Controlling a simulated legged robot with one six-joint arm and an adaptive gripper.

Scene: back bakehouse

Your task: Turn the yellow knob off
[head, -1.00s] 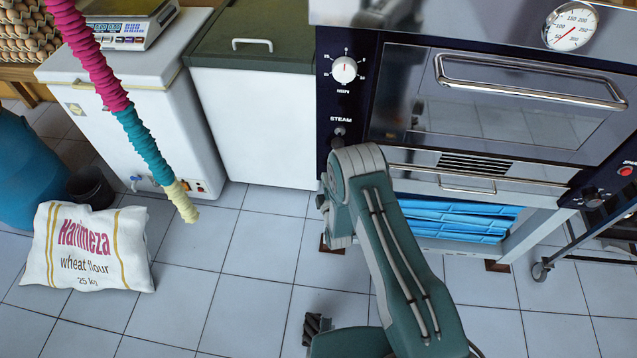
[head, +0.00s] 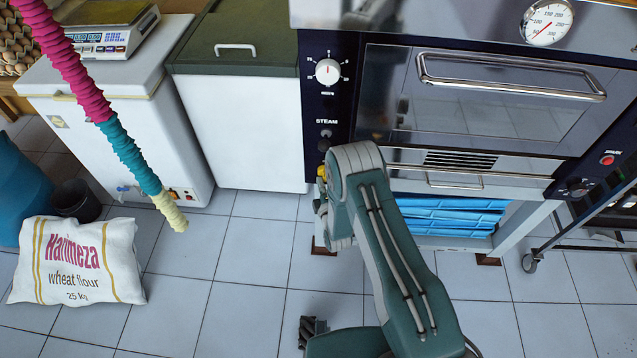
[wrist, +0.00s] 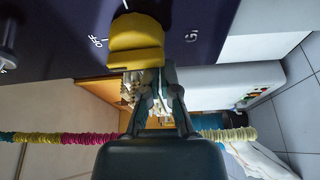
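The yellow knob (wrist: 137,42) is on the dark oven panel (wrist: 60,25), with an "OFF" mark beside it in the wrist view. In the head view only a sliver of the knob (head: 321,171) shows at the edge of my arm, below the "STEAM" label. My gripper (wrist: 158,76) has its fingers drawn together, tips at the knob's near edge and a little right of its middle. The knob is not between the fingers. I cannot tell whether the tips touch it. In the head view my arm hides the fingertips.
A white dial (head: 328,72) and a small dark steam knob (head: 325,138) sit above on the oven panel. A striped hose (head: 124,148) hangs at left. A flour sack (head: 77,260) lies on the tiles near the white freezer (head: 120,120). A rack (head: 590,238) stands at right.

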